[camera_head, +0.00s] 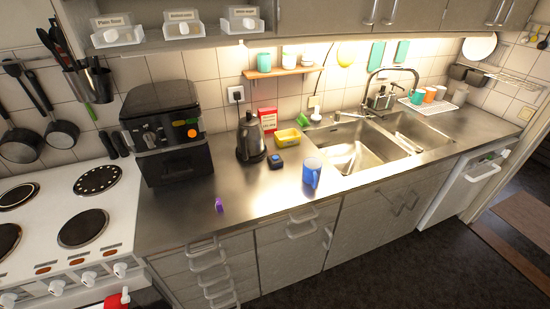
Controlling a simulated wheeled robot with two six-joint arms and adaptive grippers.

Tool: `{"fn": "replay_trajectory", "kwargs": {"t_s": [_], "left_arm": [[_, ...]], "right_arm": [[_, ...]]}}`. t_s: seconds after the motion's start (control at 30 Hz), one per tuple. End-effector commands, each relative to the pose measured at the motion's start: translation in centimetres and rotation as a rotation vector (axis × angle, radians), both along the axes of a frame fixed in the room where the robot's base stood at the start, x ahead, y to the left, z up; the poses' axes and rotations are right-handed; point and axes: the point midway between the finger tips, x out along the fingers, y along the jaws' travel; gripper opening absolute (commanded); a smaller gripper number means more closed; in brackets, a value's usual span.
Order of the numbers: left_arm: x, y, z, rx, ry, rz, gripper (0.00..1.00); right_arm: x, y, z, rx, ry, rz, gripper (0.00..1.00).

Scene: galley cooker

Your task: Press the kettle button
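The black kettle (250,140) stands upright on the steel counter (260,200), between the black air-fryer-like appliance and the yellow tub. Its button is too small to make out. A cord runs up from behind it to a wall socket (236,94). Neither of my grippers can be made out in the head view.
A black appliance (165,135) stands left of the kettle. A yellow tub (296,147), red box (268,119), small dark-blue object (275,161) and blue mug (312,172) stand to its right. A purple item (219,204) lies near the front edge. The counter before the kettle is mostly clear.

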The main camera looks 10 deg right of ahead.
Motion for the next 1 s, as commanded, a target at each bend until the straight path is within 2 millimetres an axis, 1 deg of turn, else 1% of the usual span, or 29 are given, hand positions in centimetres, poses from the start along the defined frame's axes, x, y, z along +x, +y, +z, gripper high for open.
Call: {"fn": "replay_trajectory", "kwargs": {"t_s": [0.03, 0.13, 0.17, 1.0], "left_arm": [[0.0, 0.02, 0.0, 0.0, 0.0, 0.0, 0.4], [-0.01, 0.02, 0.0, 0.0, 0.0, 0.0, 0.4], [-0.01, 0.02, 0.0, 0.0, 0.0, 0.0, 0.4], [-0.06, 0.03, -0.01, 0.0, 0.001, 0.0, 0.4]], "right_arm": [[-0.01, 0.0, 0.0, 0.0, 0.0, 0.0, 0.16], [-0.01, 0.01, 0.0, 0.0, 0.0, 0.0, 0.03], [-0.01, 0.01, 0.0, 0.0, 0.0, 0.0, 0.0], [-0.01, 0.09, -0.01, 0.001, 0.0, 0.0, 0.0]]}}
